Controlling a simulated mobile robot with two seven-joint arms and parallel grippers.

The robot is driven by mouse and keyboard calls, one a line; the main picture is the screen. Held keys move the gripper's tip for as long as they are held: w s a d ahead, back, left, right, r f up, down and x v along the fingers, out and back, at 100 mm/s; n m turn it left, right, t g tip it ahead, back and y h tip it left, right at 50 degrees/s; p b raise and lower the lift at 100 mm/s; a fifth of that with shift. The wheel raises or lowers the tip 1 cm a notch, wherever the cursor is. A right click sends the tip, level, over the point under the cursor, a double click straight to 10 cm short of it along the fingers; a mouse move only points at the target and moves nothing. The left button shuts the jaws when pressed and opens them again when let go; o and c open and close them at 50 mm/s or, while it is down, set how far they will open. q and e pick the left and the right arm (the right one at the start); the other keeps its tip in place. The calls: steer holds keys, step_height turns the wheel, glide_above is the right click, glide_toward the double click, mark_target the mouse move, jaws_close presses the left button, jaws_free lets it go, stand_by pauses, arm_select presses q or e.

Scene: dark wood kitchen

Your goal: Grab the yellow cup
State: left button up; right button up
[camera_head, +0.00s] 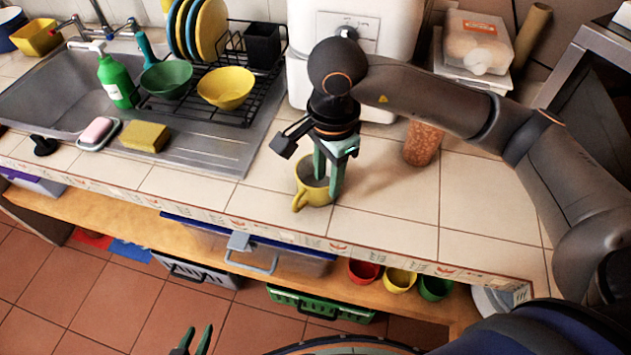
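The yellow cup (312,194) stands upright on the tiled counter near its front edge, its handle toward the front left. My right gripper (328,180) points down at the cup from above. Its green fingers are apart; one appears to reach inside the cup and the other comes down along the right side of the rim. Whether they touch the cup wall cannot be told. My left gripper (194,340) is low at the bottom edge, in front of the counter, with its fingertips apart and nothing between them.
A dish rack with a yellow bowl (227,88) and green bowl (166,79) stands left of the cup. A reddish-brown cylinder (423,144) and a white appliance (385,55) are behind it. A lower shelf holds several coloured cups. The counter right of the cup is clear.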

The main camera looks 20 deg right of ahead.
mark_target(328, 186)
steer(key=shift+w+d+f+p, duration=0.1)
steer(key=shift+f+p, duration=0.4)
steer(key=shift+f, duration=2.2)
jaws_close()
